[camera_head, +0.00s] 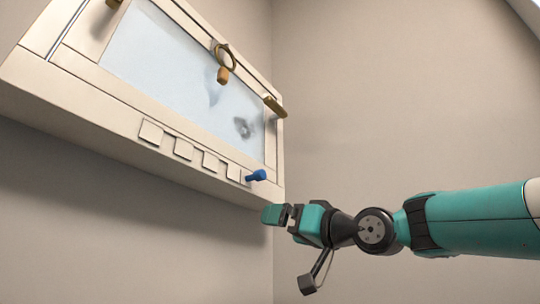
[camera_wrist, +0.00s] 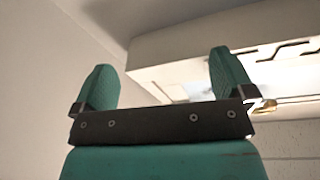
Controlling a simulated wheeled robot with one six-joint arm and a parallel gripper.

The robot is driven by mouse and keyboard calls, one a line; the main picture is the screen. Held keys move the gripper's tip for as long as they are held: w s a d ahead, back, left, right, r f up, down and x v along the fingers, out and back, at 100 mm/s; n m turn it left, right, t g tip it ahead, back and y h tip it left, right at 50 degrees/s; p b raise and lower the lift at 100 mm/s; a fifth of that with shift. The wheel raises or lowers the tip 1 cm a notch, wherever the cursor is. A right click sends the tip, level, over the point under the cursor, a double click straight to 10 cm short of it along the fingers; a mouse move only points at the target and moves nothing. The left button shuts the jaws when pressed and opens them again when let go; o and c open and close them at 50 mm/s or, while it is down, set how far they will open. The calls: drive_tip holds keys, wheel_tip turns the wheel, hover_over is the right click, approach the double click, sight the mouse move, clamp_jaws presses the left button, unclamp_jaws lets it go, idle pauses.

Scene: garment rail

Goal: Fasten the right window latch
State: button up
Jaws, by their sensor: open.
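The window (camera_head: 185,65) is a cream frame around a pale pane, high on the wall and slanted in the head view. The right window latch (camera_head: 275,106) is a short brass lever on the frame's right side. My gripper (camera_head: 279,214) is below the window's lower right corner, well below the latch and apart from it. In the wrist view my gripper (camera_wrist: 164,78) shows two teal fingers spread wide with nothing between them. A small brass piece (camera_wrist: 265,106) shows at the right there; I cannot tell whether it is the latch.
A blue knob (camera_head: 256,176) sticks out of the lower frame, just above my gripper. Several square plates (camera_head: 151,133) line the lower frame. A brass ring with a wooden tag (camera_head: 223,75) hangs at the top rail. Bare wall (camera_head: 400,100) lies to the right.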

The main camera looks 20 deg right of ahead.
drive_tip(key=s+d+r+t+y, duration=0.1)
drive_tip(key=s+d+r+t, duration=0.15)
drive_tip(key=r, duration=0.65)
drive_tip(key=n+t+y+p, duration=0.2)
drive_tip(key=n+y, duration=0.2)
drive_tip(key=y, duration=0.1)
approach(279, 107)
drive_tip(key=p+x, duration=0.9)
drive_tip(key=p, duration=0.3)
drive_tip(key=shift+w+r, duration=0.1)
drive_tip(key=shift+r, duration=0.1)
drive_tip(key=shift+w+a+r+p, duration=0.45)
drive_tip(key=shift+w+p, duration=0.1)
drive_tip(key=shift+p, duration=0.05)
drive_tip(key=shift+c, duration=0.5)
